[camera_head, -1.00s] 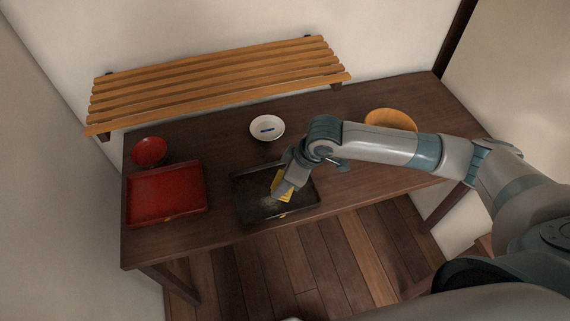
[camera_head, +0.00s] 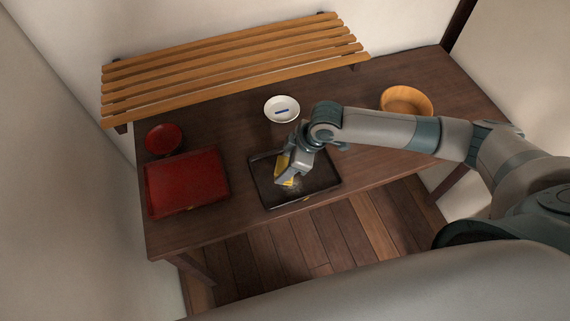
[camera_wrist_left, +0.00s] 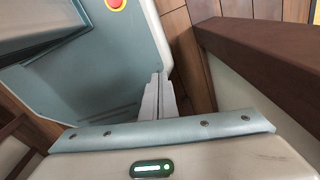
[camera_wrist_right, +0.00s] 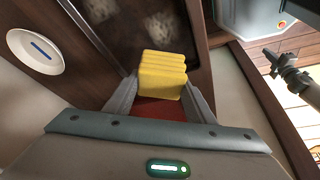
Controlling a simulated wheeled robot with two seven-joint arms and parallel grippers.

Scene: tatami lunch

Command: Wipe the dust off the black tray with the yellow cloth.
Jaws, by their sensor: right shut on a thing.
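The black tray (camera_head: 262,182) lies on the table with a pale dust patch (camera_head: 291,187) near its middle. My right gripper (camera_head: 288,178) is over the tray, shut on the yellow cloth (camera_head: 281,168), which is at the tray's left-middle part. In the right wrist view the cloth (camera_wrist_right: 163,72) is a folded yellow block between the fingers, with pale dust spots (camera_wrist_right: 158,22) on the dark tray beyond it. I cannot tell whether the cloth touches the tray. My left gripper (camera_wrist_left: 158,92) has its fingers together, empty; it is outside the head view.
A red tray (camera_head: 185,183) and a red bowl (camera_head: 163,139) stand at the left. A white dish (camera_head: 282,108) with a blue mark is behind the black tray, a wooden bowl (camera_head: 407,101) at the back right. A slatted shelf (camera_head: 235,66) runs along the wall.

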